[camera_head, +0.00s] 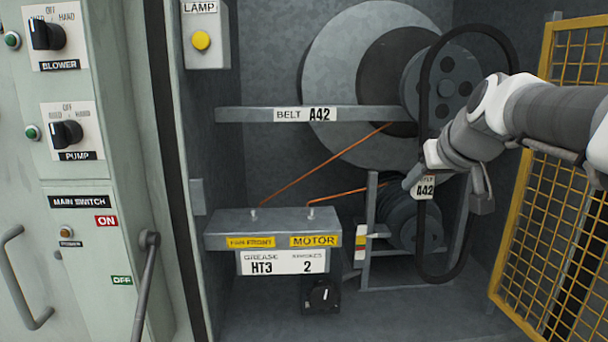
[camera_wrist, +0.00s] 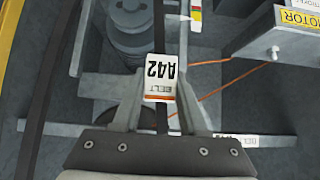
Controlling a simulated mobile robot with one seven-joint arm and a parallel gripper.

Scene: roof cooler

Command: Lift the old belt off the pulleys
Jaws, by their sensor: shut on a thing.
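The old belt (camera_head: 422,100) is a black loop with a white A42 tag (camera_head: 425,187). My gripper (camera_head: 418,174) is shut on its left strand at the tag, and the fingers (camera_wrist: 158,90) flank the tag in the wrist view. The loop hangs upright in front of the grey upper pulley (camera_head: 455,78) and the motor pulley (camera_head: 402,218). Its bottom hangs below the motor pulley, and it looks apart from both grooves. The other strand (camera_wrist: 46,105) runs down the left of the wrist view. My arm hides part of the right side.
A grey bar (camera_head: 250,114) labelled BELT A42 crosses the bay. A grease block (camera_head: 230,220) with orange lines stands at lower left. A yellow mesh guard (camera_head: 548,50) stands close on the right. The switch panel (camera_head: 85,240) is on the left. The bay floor's front is mostly clear.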

